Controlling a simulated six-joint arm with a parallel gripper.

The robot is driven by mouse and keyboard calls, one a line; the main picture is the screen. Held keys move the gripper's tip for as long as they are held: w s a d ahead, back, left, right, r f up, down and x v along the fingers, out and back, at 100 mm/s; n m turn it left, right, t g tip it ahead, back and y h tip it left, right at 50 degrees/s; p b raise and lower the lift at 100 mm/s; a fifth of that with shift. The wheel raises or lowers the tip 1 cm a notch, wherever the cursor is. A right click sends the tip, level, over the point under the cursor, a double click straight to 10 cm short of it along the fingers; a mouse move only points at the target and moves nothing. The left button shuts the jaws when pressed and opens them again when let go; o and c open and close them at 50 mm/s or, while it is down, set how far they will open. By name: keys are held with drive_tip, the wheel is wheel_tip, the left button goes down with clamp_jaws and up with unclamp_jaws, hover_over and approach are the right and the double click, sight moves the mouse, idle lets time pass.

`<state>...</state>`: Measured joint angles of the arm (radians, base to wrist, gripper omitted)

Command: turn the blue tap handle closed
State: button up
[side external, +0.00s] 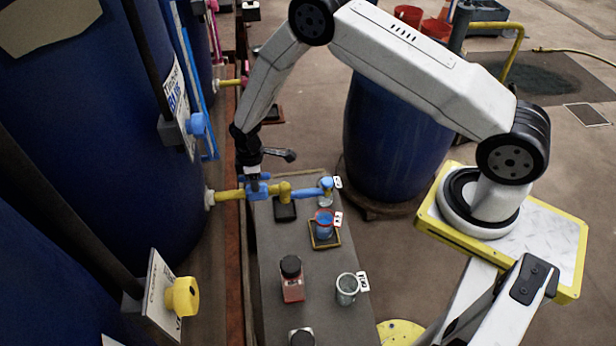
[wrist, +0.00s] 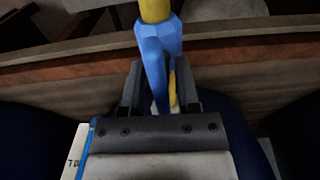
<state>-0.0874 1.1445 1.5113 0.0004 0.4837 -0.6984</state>
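The blue tap handle (side external: 262,188) sits on a yellow pipe (side external: 230,194) that comes out of the large dark blue vat. My gripper (side external: 256,180) points down at the handle from above. In the wrist view the handle (wrist: 155,75) reaches down from the blue tap body between the two dark fingers of my gripper (wrist: 160,88). The fingers stand apart, one on each side of it, and some space shows on the right. I see no clear grip on it. The handle's exact turn angle is hard to tell in the side view, where the gripper partly covers it.
A grey bench (side external: 275,265) below the pipe carries a blue cup (side external: 324,228), a red-labelled jar (side external: 291,278) and a metal cup (side external: 347,288). A yellow knob (side external: 182,296) sits on a panel in front. A blue barrel (side external: 385,140) stands behind the bench.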

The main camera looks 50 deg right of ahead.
clamp_jaws()
drive_tip(key=shift+m, duration=0.4)
drive_tip(key=m, duration=1.7)
idle(0.3)
